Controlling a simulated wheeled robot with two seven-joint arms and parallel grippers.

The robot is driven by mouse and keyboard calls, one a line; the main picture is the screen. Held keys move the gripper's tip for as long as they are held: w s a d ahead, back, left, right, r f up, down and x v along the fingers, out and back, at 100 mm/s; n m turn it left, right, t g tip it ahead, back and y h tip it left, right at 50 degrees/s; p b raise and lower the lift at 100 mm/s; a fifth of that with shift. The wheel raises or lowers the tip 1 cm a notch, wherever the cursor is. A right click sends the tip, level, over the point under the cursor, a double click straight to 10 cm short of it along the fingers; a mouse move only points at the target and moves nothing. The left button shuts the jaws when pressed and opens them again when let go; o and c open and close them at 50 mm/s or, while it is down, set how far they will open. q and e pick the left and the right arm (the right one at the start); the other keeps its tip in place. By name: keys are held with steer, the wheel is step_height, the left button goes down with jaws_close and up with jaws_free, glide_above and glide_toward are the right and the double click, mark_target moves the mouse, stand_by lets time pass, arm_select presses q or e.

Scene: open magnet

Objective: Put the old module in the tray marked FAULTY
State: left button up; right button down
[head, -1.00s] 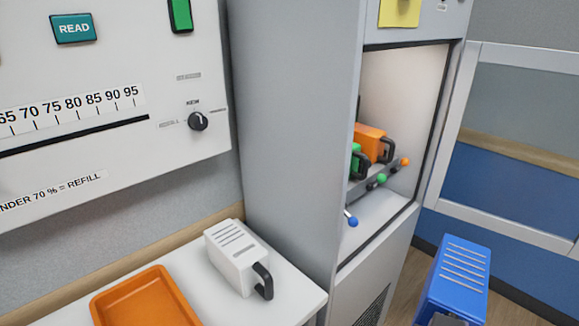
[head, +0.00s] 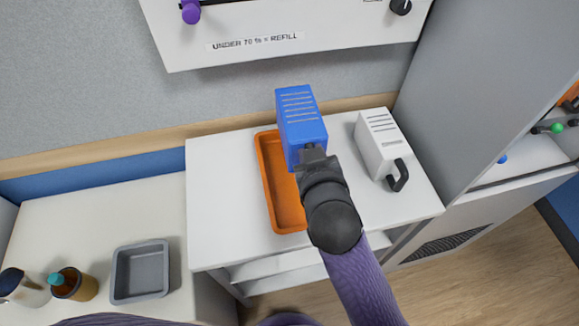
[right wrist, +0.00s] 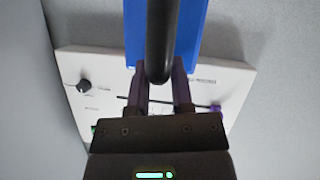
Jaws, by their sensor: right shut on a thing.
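The blue module (head: 299,115) is held by my right gripper (head: 312,156), which is shut on its handle. In the head view it overlaps the upper part of the orange tray (head: 268,188) and appears raised above it. In the right wrist view, the dark handle lies between the fingers of my right gripper (right wrist: 160,88), with the blue module (right wrist: 192,30) beyond. The orange tray looks empty where it shows; the module and my arm hide part of it. No FAULTY marking is readable. My left gripper is not in view.
A white module (head: 378,140) with a black handle stands right of the tray on the white counter (head: 222,190). A grey bin (head: 140,272) and bottles (head: 75,284) are at lower left. The cabinet (head: 455,90) rises at right; a wall panel (head: 290,30) hangs above.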

steer(key=f+b, duration=0.1)
steer(key=f, duration=0.2)
steer(key=f+b, duration=0.2)
steer(key=f, duration=0.2)
steer(key=f+b, duration=0.1)
steer(key=f, duration=0.2)
steer(key=shift+a+f+b, duration=0.2)
steer(key=shift+a+b, duration=0.1)
steer(key=shift+a, duration=0.05)
steer(key=shift+r, duration=0.1)
steer(key=c, duration=0.5)
jaws_free()
